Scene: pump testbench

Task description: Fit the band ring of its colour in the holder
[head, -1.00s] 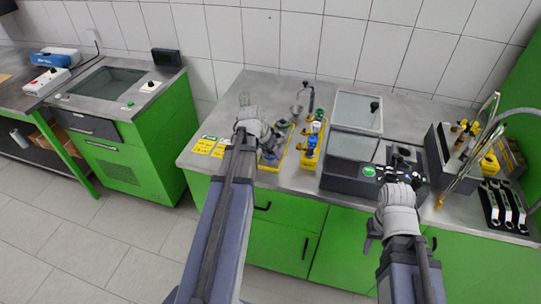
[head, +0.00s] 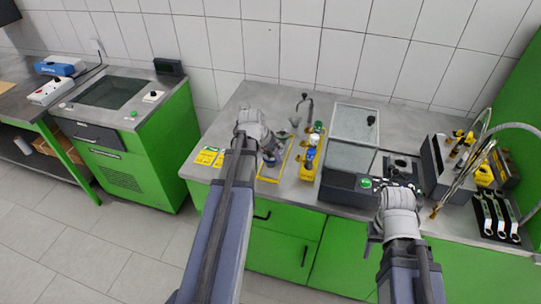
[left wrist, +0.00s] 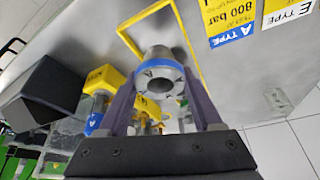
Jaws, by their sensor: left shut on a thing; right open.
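My left gripper (head: 266,150) is shut on a grey metal cylindrical part (left wrist: 153,58) with a blue band ring (left wrist: 160,71) around its end. In the left wrist view the part sits between both fingers, its round opening facing the camera. In the head view it is mostly hidden by the gripper, over the yellow-outlined area (head: 284,165) on the bench. A yellow holder (head: 308,168) with blue, green and yellow-topped pieces stands just right of this area. My right gripper (head: 373,238) is open and empty in front of the bench's right part.
Yellow type cards (head: 207,156) lie at the bench's left end. A dark test unit with a clear lid (head: 356,125) stands right of the holder. A fixture with hoses (head: 440,165) and several wrenches (head: 497,218) are further right. A separate green cabinet (head: 130,150) is at left.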

